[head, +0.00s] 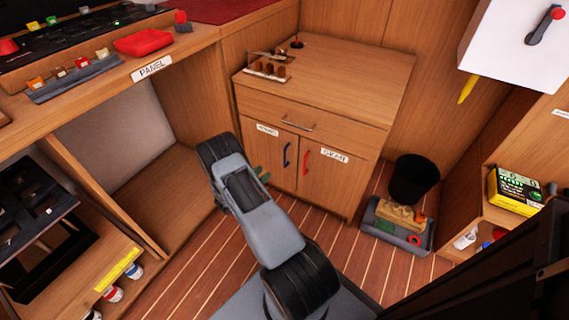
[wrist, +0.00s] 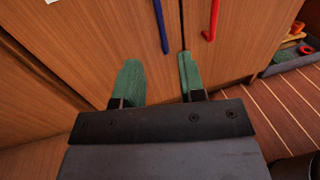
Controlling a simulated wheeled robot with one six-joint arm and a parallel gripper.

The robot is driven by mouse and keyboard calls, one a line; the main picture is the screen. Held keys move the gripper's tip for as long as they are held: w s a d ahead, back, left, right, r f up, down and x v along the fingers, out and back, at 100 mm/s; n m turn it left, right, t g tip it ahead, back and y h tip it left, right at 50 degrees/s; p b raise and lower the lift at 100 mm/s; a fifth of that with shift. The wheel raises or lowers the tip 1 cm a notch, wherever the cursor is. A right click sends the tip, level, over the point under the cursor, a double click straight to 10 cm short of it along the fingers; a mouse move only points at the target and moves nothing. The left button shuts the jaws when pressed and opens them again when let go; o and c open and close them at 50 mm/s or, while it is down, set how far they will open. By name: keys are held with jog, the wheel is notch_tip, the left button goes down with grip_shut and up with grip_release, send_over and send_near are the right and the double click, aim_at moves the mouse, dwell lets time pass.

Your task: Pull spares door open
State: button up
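The low wooden cabinet has two closed doors. The left door (head: 270,147) bears a small label (head: 267,130) too blurred to read surely, and a blue vertical handle (head: 287,154). The right door (head: 332,181) has a red handle (head: 306,162) and a white label. My gripper (head: 262,174) is in front of the left door, partly hidden by my arm in the head view. In the wrist view its green fingers (wrist: 160,80) are apart with nothing between them. The blue handle (wrist: 160,25) lies beyond the fingertips, nearer the right finger's side. The red handle (wrist: 211,20) is further right.
A drawer with a metal handle (head: 298,126) is above the doors. A grey tray (head: 372,229) and a black bin (head: 414,180) stand on the floor right of the cabinet. An open shelf unit (head: 120,205) is at left. Striped floor before the doors is clear.

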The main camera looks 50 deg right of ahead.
jog(key=d+b, duration=0.1)
jog(key=d, duration=0.3)
jog(key=d+b, duration=0.1)
jog(key=d, duration=0.4)
jog(key=d+b, duration=0.1)
jog(key=d, duration=0.3)
jog(key=shift+w+d+f+b, duration=0.3)
jog(key=shift+d+f, duration=0.05)
jog(key=shift+f, duration=0.05)
grip_shut()
